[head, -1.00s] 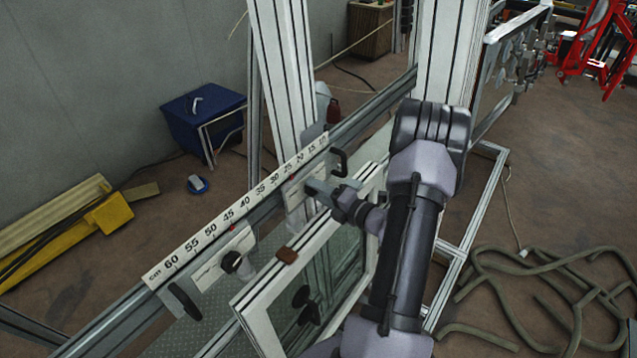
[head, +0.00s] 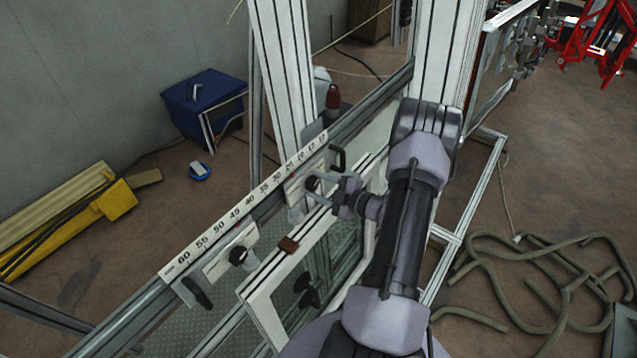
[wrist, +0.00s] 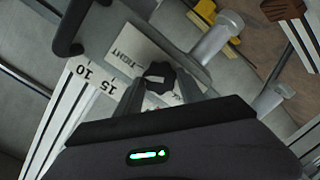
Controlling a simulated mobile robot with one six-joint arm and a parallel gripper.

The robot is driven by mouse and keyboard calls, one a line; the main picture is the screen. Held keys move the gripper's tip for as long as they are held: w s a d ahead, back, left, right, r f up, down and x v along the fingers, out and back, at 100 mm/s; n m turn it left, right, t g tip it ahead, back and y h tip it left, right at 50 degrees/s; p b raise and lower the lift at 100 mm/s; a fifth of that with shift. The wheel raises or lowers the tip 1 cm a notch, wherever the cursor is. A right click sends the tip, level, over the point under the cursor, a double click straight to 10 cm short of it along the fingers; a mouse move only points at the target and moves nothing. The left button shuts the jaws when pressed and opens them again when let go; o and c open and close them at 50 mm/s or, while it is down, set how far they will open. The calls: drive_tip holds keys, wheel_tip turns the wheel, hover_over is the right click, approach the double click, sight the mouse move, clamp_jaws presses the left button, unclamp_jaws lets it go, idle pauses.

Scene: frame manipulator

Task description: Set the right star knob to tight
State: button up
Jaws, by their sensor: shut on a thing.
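The right star knob (head: 312,183) is a small black knob on a pale plate on the ruler rail. In the wrist view, the knob (wrist: 160,76) sits between my two finger tips, and my gripper (wrist: 160,90) is shut on it. The plate carries a white label (wrist: 128,52) with dark print, partly hidden by the knob and fingers; its full wording is not readable. In the head view, my gripper (head: 318,190) reaches the knob from the right. The left star knob (head: 238,256) is free on its own plate.
A white ruler (head: 235,215) runs along the rail. Black handles stand at the left (head: 196,293) and right (head: 339,160) plates. White uprights (head: 283,70) stand close behind.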

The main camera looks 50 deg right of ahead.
drive_tip(key=shift+m+y+p, duration=0.3)
drive_tip(key=shift+m+p, duration=0.05)
drive_tip(key=shift+m, duration=0.65)
drive_tip(key=o, duration=1.4)
drive_tip(key=shift+c, duration=0.2)
drive_tip(key=b+v, duration=0.3)
drive_tip(key=v, duration=1.4)
drive_tip(key=shift+s, duration=0.2)
drive_tip(key=shift+r, duration=0.1)
